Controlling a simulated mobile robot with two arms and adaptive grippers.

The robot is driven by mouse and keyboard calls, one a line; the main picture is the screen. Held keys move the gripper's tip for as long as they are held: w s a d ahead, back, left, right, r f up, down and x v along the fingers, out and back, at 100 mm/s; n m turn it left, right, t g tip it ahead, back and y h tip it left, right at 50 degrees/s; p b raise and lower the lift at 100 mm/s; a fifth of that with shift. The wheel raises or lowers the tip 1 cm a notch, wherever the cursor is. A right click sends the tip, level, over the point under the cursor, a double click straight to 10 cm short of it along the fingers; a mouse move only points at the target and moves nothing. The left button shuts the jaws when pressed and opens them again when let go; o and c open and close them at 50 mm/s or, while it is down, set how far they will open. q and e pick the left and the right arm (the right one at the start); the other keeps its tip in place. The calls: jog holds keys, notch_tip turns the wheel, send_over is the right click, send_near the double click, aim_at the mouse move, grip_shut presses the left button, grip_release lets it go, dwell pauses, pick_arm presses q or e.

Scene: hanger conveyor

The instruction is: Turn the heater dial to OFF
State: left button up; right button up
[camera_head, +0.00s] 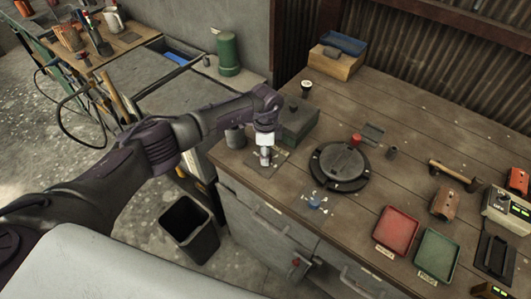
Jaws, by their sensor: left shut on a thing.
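My left gripper (265,160) points down over a dark square plate (270,172) near the workbench's left front edge. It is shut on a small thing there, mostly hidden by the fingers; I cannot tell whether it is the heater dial. A small blue knob (315,204) with white marks around it sits on the bench to the right of the gripper, apart from it. No lettering on it is readable, so I cannot tell if it is a heater dial. My right gripper is out of view.
A dark green box (299,122) stands just behind the gripper. A round dark turntable (339,166) is to its right. Red (396,231) and green (437,255) trays and a hammer (454,174) lie further right. A black bin (188,228) stands on the floor.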

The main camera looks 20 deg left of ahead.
pick_arm(q)
jog(key=shift+r, duration=0.1)
jog(key=o, duration=1.2)
jog(key=shift+c, duration=0.2)
notch_tip(320, 180, up, 12)
jog(key=shift+w, duration=0.3)
